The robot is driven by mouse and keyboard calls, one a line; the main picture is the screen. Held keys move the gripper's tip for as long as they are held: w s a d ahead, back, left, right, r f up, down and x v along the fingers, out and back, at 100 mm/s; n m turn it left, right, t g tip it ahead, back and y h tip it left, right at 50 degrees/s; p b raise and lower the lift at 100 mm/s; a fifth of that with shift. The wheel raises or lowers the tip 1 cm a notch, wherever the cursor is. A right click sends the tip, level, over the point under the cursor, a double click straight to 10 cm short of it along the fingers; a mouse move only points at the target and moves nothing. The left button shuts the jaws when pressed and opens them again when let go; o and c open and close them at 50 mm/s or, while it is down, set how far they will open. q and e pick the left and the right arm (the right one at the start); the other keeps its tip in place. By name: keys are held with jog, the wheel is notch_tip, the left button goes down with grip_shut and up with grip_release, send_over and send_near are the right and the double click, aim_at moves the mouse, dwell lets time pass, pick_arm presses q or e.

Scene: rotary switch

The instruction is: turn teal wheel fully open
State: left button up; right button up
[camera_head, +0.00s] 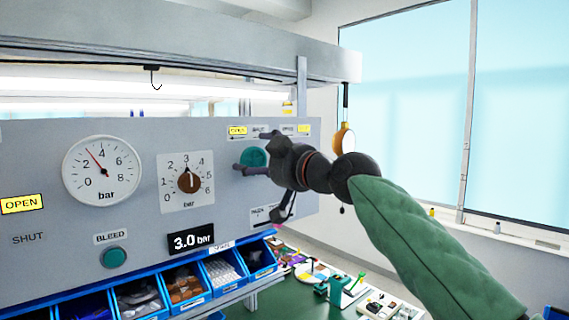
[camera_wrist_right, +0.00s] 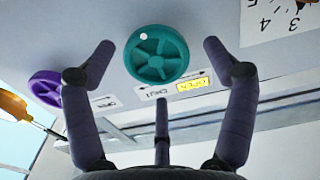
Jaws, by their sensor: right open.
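The teal wheel (camera_head: 252,158) is on the grey panel, partly covered by my right gripper in the head view. In the wrist view the teal wheel (camera_wrist_right: 157,62) shows whole, with spokes and a white dot on its rim. My right gripper (camera_head: 256,153) is in front of it, open and empty. In the wrist view its fingertips (camera_wrist_right: 159,46) stand on either side of the wheel, with gaps to the rim; a third finger points up from below. A yellow OPEN label (camera_wrist_right: 193,84) and a pale SHUT label are beside the wheel, upside down there. My left gripper is out of view.
A purple wheel (camera_wrist_right: 45,88) sits beside the teal one, hidden in the head view. The panel also carries a dial gauge (camera_head: 102,170), a brown knob (camera_head: 188,180) and a BLEED button (camera_head: 114,257). Blue bins (camera_head: 222,270) stand below. An orange-faced hanging object (camera_head: 344,138) is at the panel's right.

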jog(key=v, duration=1.1)
jog(key=shift+r, duration=0.15)
